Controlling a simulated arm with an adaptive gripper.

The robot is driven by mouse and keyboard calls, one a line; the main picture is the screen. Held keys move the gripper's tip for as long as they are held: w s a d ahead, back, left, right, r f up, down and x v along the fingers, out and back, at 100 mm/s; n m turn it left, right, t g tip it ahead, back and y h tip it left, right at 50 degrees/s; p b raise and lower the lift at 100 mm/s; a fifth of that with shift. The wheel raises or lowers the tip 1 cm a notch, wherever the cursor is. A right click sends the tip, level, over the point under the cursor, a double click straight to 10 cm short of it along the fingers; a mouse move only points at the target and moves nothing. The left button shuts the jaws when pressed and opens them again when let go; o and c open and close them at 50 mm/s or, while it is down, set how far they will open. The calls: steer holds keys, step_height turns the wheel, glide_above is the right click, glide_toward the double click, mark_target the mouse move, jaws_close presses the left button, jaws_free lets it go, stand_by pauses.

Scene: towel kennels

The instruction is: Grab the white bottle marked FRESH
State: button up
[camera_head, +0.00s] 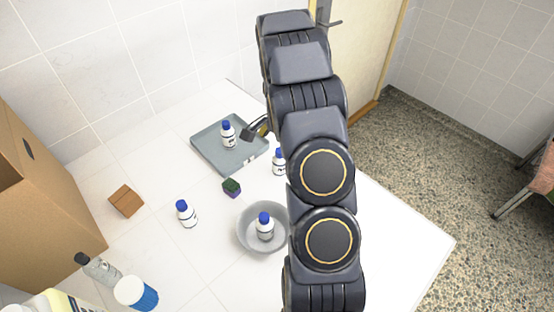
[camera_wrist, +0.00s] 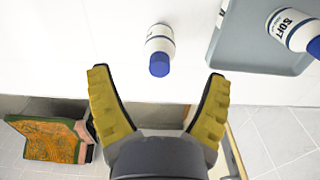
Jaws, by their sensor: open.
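Several white bottles with blue caps are in the head view: one (camera_head: 228,138) in the grey tray, one (camera_head: 279,167) beside my arm and partly hidden by it, one (camera_head: 187,216) on the table at left, one (camera_head: 265,230) in the grey bowl. I cannot read FRESH on any. In the wrist view, a bottle (camera_wrist: 160,42) lies ahead of my gripper (camera_wrist: 158,80), between its open yellow fingers but beyond their tips; its label is unreadable. The bottle (camera_wrist: 292,28) in the tray reads SOFT. My gripper is empty, near the tray's right edge in the head view.
The grey tray (camera_head: 205,148) and grey bowl (camera_head: 246,240) stand on the white table (camera_head: 400,235). A dark green-and-purple block (camera_head: 231,187), a brown block (camera_head: 126,201), a clear bottle (camera_head: 100,268), a white-and-blue tub (camera_head: 136,293) and a cardboard box (camera_head: 45,220) are at left.

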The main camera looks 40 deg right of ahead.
steer(key=shift+d+f, duration=0.25)
steer(key=shift+f, duration=0.2)
steer(key=f, duration=0.7)
steer(key=shift+d+f, duration=0.2)
steer(key=shift+d, duration=0.1)
steer(key=c, duration=1.2)
